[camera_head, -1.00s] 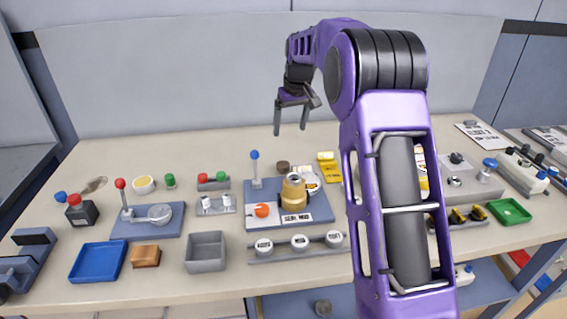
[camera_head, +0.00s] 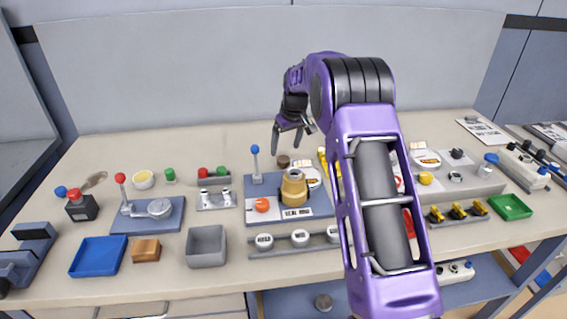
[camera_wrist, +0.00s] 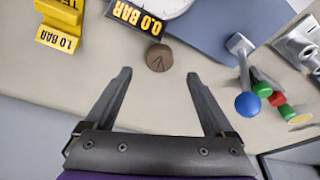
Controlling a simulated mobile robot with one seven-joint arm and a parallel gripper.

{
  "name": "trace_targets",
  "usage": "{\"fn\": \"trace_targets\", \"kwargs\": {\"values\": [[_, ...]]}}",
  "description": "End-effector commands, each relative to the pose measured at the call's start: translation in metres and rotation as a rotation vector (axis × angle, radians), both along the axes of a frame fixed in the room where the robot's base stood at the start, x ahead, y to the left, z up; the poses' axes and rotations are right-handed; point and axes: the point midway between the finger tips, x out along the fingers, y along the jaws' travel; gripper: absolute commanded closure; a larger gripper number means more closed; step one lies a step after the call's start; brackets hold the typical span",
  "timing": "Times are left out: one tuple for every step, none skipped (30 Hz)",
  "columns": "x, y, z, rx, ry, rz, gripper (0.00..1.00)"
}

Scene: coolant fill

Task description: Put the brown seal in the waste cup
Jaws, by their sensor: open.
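The brown seal (camera_head: 283,161) is a small round disc lying on the bench behind the blue-grey plate with the brass-coloured fitting (camera_head: 293,188). In the wrist view the seal (camera_wrist: 158,58) shows a dark mark on top and lies just beyond my fingertips, roughly centred between them. My gripper (camera_head: 287,142) is open and empty, pointing down above the back of the bench near the seal. Its two fingers are spread in the wrist view (camera_wrist: 160,74). No container is labelled as the waste cup; a grey open-topped box (camera_head: 192,249) stands at the front, left of centre.
A blue-knobbed lever (camera_head: 255,151) stands left of the seal; its knob also shows in the wrist view (camera_wrist: 248,105). A 0.0 BAR gauge label (camera_wrist: 137,17) lies close to the seal. A blue tray (camera_head: 97,257) and a green tray (camera_head: 510,207) sit at the sides.

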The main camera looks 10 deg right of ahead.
Motion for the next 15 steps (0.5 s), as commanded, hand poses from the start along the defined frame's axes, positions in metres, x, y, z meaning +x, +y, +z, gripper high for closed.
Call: {"fn": "trace_targets", "kwargs": {"values": [[0.000,0.000,-0.004,0.001,0.001,0.000,0.12],[0.001,0.000,-0.007,0.000,0.002,0.000,0.12],[0.002,0.001,-0.012,0.000,0.003,0.000,0.12],[0.002,0.001,-0.016,0.000,0.004,0.001,0.12],[0.003,0.001,-0.021,0.000,0.004,0.001,0.12],[0.005,0.001,-0.027,0.001,0.004,0.001,0.12],[0.006,0.001,-0.032,0.001,0.004,0.001,0.12],[0.007,0.002,-0.036,0.001,0.004,0.001,0.12],[0.009,0.003,-0.041,0.001,0.003,0.001,0.12],[0.009,0.003,-0.045,0.001,0.003,0.001,0.12],[0.010,0.003,-0.047,0.001,0.001,0.000,0.12],[0.011,0.004,-0.048,0.001,0.000,0.000,0.12],[0.011,0.004,-0.049,0.001,0.000,0.000,0.12],[0.011,0.004,-0.049,0.000,-0.001,0.000,0.12],[0.011,0.004,-0.049,0.000,-0.001,0.000,0.12]]}}
